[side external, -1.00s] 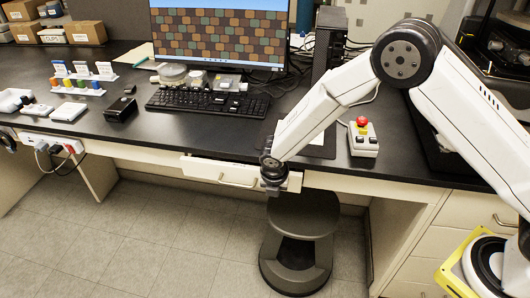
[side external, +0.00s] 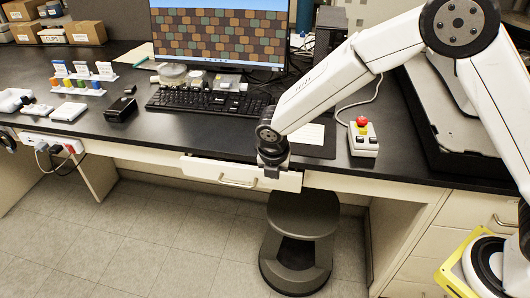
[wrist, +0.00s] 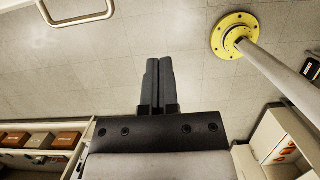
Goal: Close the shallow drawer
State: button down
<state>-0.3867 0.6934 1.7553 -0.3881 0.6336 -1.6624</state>
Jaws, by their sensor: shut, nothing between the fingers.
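The shallow drawer (side external: 212,172) is a cream front with a bar handle under the black bench top, and it appears to stand out slightly from the bench front. In the wrist view a cream panel with a bar handle (wrist: 77,22) shows at the top left, cut off by the edge. My gripper (side external: 272,172) is at the right part of the drawer front, right of its handle. Whether it touches the front, I cannot tell. In the wrist view my gripper (wrist: 159,62) has its two dark fingers together, with nothing between them.
A dark round stool (side external: 300,240) stands on the floor below and right of the drawer. A red-button control box (side external: 363,138) and a keyboard (side external: 205,102) lie on the bench. In the wrist view a yellow round base with a pole (wrist: 233,36) is at the upper right.

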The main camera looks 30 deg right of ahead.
jog(key=s+a+f+t+h, duration=0.1)
jog(key=a+f+t+h, duration=0.2)
jog(key=a, duration=0.4)
jog(key=shift+s+t+h, duration=0.2)
jog(key=shift+t+h, duration=0.5)
jog(key=shift+d+f, duration=0.1)
jog(key=shift+f, duration=0.05)
send_near(265, 183)
jog(key=shift+x, duration=3.1)
jog(key=shift+d, duration=0.1)
